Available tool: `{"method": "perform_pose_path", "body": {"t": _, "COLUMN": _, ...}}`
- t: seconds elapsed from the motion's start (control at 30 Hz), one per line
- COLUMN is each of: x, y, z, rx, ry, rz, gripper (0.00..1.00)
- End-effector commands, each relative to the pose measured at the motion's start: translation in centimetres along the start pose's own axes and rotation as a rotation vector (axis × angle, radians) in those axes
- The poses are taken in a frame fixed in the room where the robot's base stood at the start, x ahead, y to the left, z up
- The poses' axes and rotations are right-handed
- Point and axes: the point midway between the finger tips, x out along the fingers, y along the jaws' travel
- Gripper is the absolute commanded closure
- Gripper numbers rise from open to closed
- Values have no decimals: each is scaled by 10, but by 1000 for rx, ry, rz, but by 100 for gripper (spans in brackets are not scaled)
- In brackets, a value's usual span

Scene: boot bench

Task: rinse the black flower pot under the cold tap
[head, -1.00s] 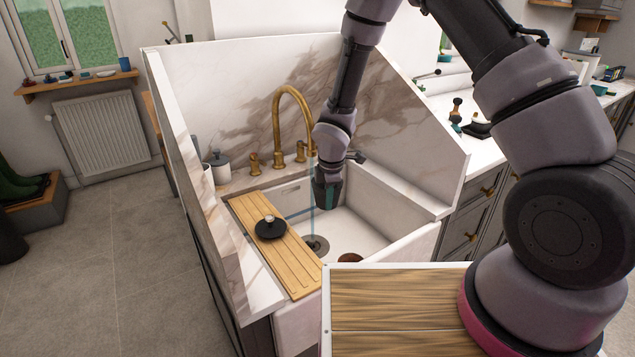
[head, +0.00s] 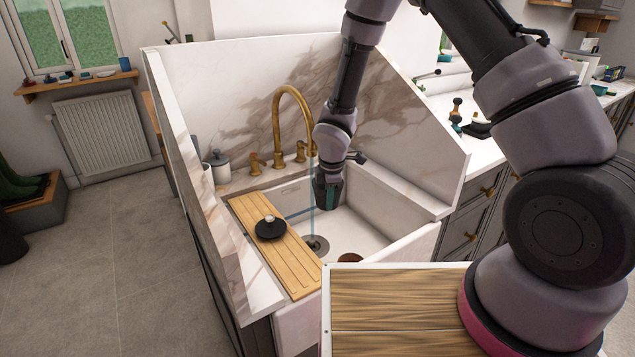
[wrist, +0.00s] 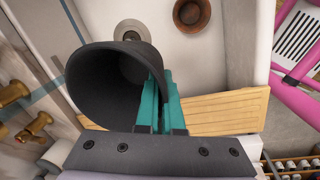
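The black flower pot (wrist: 88,88) is in my gripper (wrist: 164,90), whose teal fingers are shut on its wall. Its open mouth shows in the wrist view. In the head view my gripper (head: 330,192) is over the sink basin, just right of the tap's outlet, and the pot is hard to make out against it. The brass tap (head: 277,115) arches over the basin. A thin bluish stream (head: 313,195) drops from it toward the drain (head: 317,244). I cannot tell whether the stream touches the pot. The drain also shows in the wrist view (wrist: 131,31).
A wooden draining board (head: 291,262) lies across the sink's left side with a black round object (head: 270,229) on it. A reddish-brown bowl-like object (wrist: 191,14) is in the basin. Marble panels (head: 235,85) stand at the back and sides. A grey lidded jar (head: 220,168) stands behind the board.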

Motion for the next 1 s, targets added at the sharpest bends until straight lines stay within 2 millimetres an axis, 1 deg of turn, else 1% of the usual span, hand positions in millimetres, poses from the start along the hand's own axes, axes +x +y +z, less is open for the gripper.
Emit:
{"method": "perform_pose_path", "body": {"t": 0.37, "x": -1, "y": -1, "z": 0, "rx": 0, "ry": 0, "rz": 0, "gripper": 100}}
{"method": "perform_pose_path", "body": {"t": 1.0, "x": -45, "y": -41, "z": 1, "rx": -1, "ry": 1, "rz": 1, "gripper": 100}}
